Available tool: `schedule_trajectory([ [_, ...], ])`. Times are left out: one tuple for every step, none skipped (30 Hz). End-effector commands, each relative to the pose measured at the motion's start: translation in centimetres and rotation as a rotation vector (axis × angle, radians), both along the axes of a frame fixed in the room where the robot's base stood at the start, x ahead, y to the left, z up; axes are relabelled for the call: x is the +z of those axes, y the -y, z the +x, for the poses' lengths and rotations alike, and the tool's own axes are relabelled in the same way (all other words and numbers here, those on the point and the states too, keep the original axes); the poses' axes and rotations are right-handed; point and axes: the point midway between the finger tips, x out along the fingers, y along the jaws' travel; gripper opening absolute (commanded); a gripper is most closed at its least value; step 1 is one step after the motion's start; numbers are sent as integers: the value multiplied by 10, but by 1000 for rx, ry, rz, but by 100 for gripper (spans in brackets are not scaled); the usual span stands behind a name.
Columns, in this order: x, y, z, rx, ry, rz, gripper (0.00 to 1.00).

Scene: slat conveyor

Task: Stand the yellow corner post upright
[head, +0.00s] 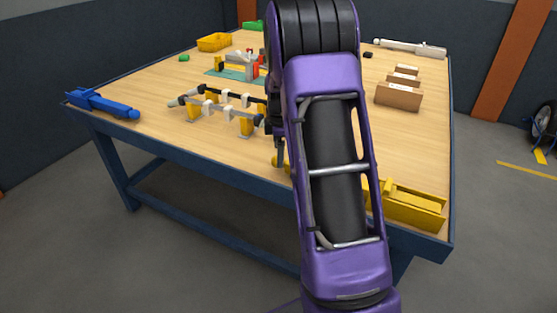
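A small yellow piece (278,160), which may be the end of the corner post, shows at the left edge of my arm near the table's front. The rest of it is hidden, so I cannot tell whether it lies or stands. My gripper (278,148) is dark and mostly hidden behind my purple arm, close above or at this yellow piece. Its fingers are not clear. The conveyor frame (217,112), with dark rails, pale slats and yellow legs, stands to the left. A larger yellow trough-like part (410,208) lies at the front right corner of the table.
The wooden table (150,92) has a blue edge. A blue device (100,103) sits at its left corner. Cardboard boxes (398,96) and a white cylinder device (410,47) are at the right and back. A yellow bin (214,42) and a teal mat with parts (228,74) lie behind the frame.

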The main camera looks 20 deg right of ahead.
Motion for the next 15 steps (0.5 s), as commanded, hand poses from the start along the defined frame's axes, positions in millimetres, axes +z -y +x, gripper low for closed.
schedule_trajectory([
  [-10,1,1,1,-1,-1,83],
  [-14,1,2,1,-1,-1,83],
  [-18,1,3,1,0,-1,83],
  [-21,2,4,1,0,-1,83],
  [-24,2,4,0,-1,-1,83],
  [-27,2,5,0,0,-1,83],
  [-28,2,5,0,0,0,83],
  [-30,2,6,0,1,0,83],
  [-31,2,6,0,2,-1,83],
  [-31,2,6,0,2,-1,83],
  [-31,2,6,0,2,-1,83],
  [-32,2,6,0,2,-1,83],
  [-32,2,6,0,2,-1,83],
  [-32,2,6,0,2,-1,83],
  [-31,2,6,0,2,-1,83],
])
